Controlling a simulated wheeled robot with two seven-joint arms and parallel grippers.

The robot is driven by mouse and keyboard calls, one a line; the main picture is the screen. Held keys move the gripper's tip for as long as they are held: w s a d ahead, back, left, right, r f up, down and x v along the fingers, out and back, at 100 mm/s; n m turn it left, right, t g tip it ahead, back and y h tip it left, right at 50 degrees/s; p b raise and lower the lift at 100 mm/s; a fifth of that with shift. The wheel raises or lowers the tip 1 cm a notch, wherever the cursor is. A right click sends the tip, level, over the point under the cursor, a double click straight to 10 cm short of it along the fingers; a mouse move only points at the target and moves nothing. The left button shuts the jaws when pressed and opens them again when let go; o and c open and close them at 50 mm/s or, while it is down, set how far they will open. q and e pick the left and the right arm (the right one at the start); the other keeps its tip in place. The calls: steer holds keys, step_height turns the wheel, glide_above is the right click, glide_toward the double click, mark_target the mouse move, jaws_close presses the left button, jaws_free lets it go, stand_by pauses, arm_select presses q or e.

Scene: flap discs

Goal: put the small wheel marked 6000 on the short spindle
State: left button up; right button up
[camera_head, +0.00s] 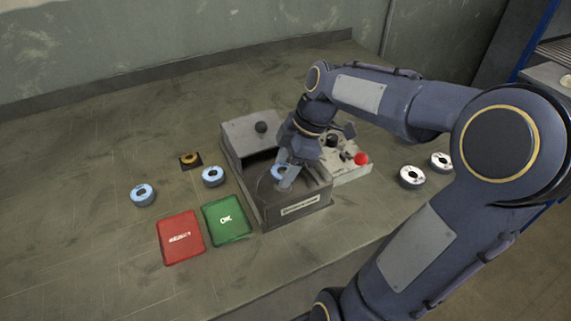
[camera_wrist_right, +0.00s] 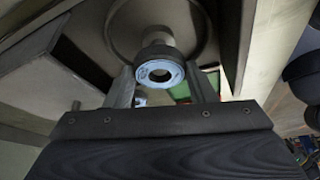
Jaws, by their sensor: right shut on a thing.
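My right gripper (camera_head: 282,178) is shut on a small wheel with a pale blue face, low over the front part of the grey machine (camera_head: 255,205). In the right wrist view the held wheel (camera_wrist_right: 160,70) sits between the two fingers (camera_wrist_right: 163,88), its blue face toward the camera. Its marking is too small to read. Behind it a pale post (camera_wrist_right: 150,38) stands on a round plate (camera_wrist_right: 200,30). I cannot tell whether the wheel touches the post or is apart from it. My left gripper is not in view.
Two blue-faced wheels (camera_head: 144,195) (camera_head: 213,176) lie left of the machine, near an orange-brown ring (camera_head: 190,159). A red tray (camera_head: 181,238) and green tray (camera_head: 226,219) are in front. Two white wheels (camera_head: 411,177) (camera_head: 441,162) lie right, past a red button (camera_head: 361,159).

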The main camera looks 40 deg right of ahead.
steer(key=shift+f+b, duration=1)
steer(key=shift+f, duration=0.3)
steer(key=o, duration=1.3)
step_height(320, 180, up, 8)
steer(key=p, duration=0.6)
steer(key=shift+f, duration=0.15)
